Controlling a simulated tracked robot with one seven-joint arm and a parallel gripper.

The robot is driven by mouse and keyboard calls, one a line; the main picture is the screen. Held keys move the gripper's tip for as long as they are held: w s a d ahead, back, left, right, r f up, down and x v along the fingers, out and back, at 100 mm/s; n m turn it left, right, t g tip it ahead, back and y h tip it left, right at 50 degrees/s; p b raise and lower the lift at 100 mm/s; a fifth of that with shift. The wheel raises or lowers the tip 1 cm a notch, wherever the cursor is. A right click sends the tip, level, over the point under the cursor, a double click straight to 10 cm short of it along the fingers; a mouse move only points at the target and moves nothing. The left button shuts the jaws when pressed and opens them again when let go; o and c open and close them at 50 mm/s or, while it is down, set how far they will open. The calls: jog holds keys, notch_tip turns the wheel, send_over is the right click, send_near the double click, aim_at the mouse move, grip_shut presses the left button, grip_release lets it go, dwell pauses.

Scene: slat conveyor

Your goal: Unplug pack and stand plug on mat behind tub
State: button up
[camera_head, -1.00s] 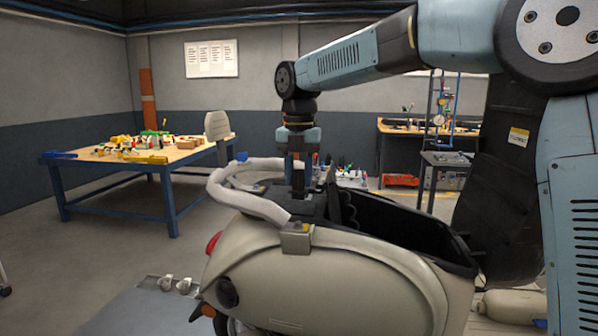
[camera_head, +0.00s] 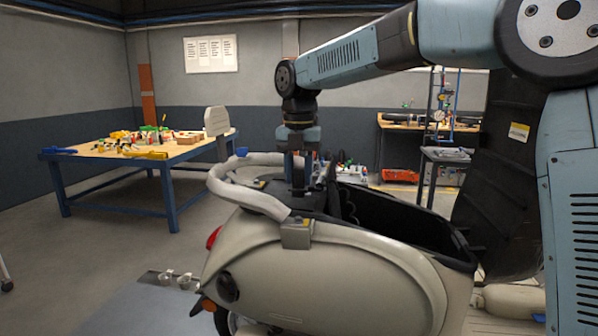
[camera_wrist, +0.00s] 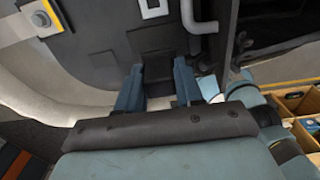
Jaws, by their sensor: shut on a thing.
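My gripper (camera_head: 299,186) points down over the dark deck of a cream scooter (camera_head: 335,275), left of the black open tub (camera_head: 405,218). In the wrist view, the two blue fingers of my gripper (camera_wrist: 157,88) are closed on a dark block, seemingly the plug (camera_wrist: 155,70). The plug's underside is hidden, so I cannot tell whether it touches the dark surface beneath. I cannot make out the mat's outline on the dark deck (camera_wrist: 95,50). The pack is not clearly visible.
A pale curved rail (camera_head: 230,190) runs around the deck's left side. A grey and yellow latch block (camera_head: 296,232) sits at the near edge. A pale bent tube (camera_wrist: 198,18) lies close beyond the fingers. A blue-legged workbench (camera_head: 165,155) stands behind, well apart.

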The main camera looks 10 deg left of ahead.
jog(key=shift+f, duration=0.6)
jog(key=o, duration=1.1)
notch_tip(320, 180, up, 14)
jog(key=shift+f, duration=0.2)
